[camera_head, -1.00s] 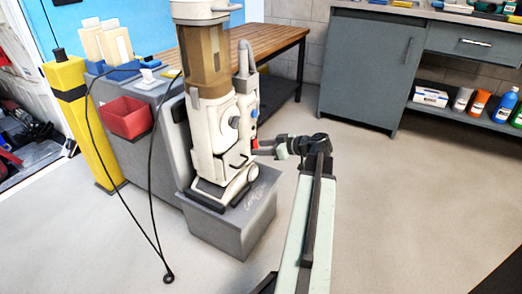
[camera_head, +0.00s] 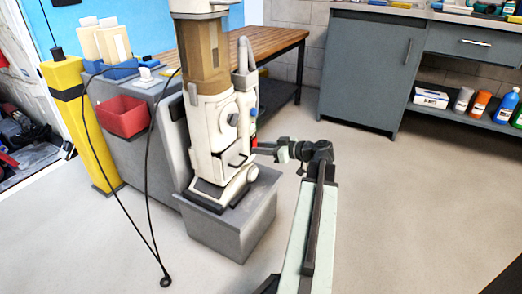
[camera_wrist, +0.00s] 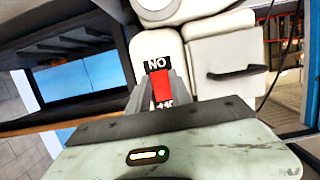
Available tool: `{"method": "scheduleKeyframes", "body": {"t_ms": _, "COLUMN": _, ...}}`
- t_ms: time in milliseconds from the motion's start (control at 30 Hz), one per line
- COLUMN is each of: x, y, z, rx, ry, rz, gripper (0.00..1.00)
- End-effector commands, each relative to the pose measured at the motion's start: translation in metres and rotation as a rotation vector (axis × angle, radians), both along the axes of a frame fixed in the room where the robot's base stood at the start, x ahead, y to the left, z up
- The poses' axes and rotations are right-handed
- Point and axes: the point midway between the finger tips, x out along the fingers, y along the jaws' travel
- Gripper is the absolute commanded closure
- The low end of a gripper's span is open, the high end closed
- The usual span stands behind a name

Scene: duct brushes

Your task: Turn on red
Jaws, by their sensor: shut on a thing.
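A white and tan machine (camera_head: 208,110) stands upright on a grey block. A small red switch part (camera_head: 254,143) is on its right side, below a blue knob (camera_head: 254,112). My gripper (camera_head: 257,148) reaches it from the right. In the wrist view my gripper (camera_wrist: 161,88) has its fingers closed on the red switch (camera_wrist: 161,85), which shows between them. A dark label (camera_wrist: 157,64) reading "NO" as pictured lies just above it. Dark lettering below the red is partly hidden by my gripper.
A white door with a black handle (camera_wrist: 236,73) is close beside the switch. The grey block (camera_head: 235,225) juts out under the machine. A red bin (camera_head: 121,116), yellow post (camera_head: 88,130) and hanging black cable (camera_head: 148,190) are at left. Floor right of my arm is clear.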

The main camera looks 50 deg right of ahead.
Motion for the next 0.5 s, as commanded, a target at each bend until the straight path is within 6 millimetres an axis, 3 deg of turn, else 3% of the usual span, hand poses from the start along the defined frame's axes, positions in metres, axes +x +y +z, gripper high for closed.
{"method": "scheduleKeyframes", "body": {"t_ms": 33, "x": 0.0002, "y": -0.0001, "z": 0.0002, "rx": 0.0, "ry": 0.0, "rz": 0.0, "gripper": 0.72}}
{"method": "scheduleKeyframes", "body": {"t_ms": 100, "x": 0.0001, "y": 0.0, "z": 0.0002, "rx": 0.0, "ry": 0.0, "rz": 0.0, "gripper": 0.53}}
{"method": "scheduleKeyframes", "body": {"t_ms": 400, "x": -0.0003, "y": 0.0001, "z": 0.0004, "rx": 0.0, "ry": 0.001, "rz": 0.0, "gripper": 0.53}}
{"method": "scheduleKeyframes", "body": {"t_ms": 500, "x": -0.0087, "y": -0.002, "z": 0.0039, "rx": 0.0, "ry": 0.001, "rz": -0.001, "gripper": 0.53}}
